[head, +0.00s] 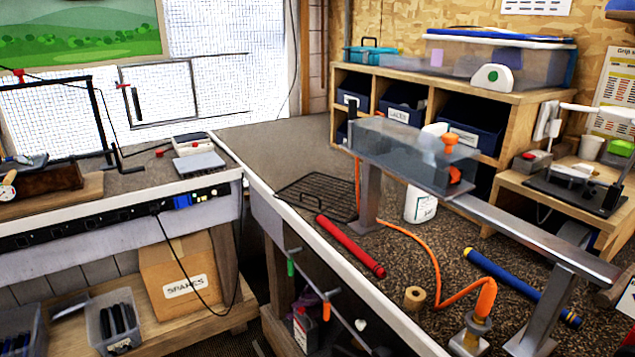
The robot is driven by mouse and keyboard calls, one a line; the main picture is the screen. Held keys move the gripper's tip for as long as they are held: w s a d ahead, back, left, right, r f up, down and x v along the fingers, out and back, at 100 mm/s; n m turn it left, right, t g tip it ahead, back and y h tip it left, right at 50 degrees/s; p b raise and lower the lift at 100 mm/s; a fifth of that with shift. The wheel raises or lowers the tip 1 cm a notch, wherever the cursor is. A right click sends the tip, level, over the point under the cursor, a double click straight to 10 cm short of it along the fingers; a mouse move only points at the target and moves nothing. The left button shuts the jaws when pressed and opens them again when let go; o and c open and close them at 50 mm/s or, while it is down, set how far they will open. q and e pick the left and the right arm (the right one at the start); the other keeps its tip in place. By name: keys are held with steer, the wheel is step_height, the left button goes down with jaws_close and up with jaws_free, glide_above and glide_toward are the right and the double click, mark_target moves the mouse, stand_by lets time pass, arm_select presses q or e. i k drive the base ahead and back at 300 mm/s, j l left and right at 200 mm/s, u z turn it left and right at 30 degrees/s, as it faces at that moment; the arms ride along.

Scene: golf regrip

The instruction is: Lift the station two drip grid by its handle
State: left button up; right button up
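A black wire drip grid (318,194) lies on the bench near the inner corner, behind the red grip. It lies flat or nearly flat, beside the foot of a grey metal post. Neither of my grippers shows in the head view.
A red grip (350,246) lies in front of the grid. An orange hose (415,243) runs past its right side. A clear tank (400,143) sits on a metal rail (535,238) above the bench. A white bottle (420,203) stands under it. The bench behind the grid is clear.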

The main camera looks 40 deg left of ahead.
mark_target(319, 200)
steer(key=i+j, duration=0.1)
steer(key=j, duration=0.4)
steer(key=i+j, duration=0.1)
steer(key=j, duration=0.95)
steer(key=i+j, duration=0.15)
steer(key=j, duration=0.35)
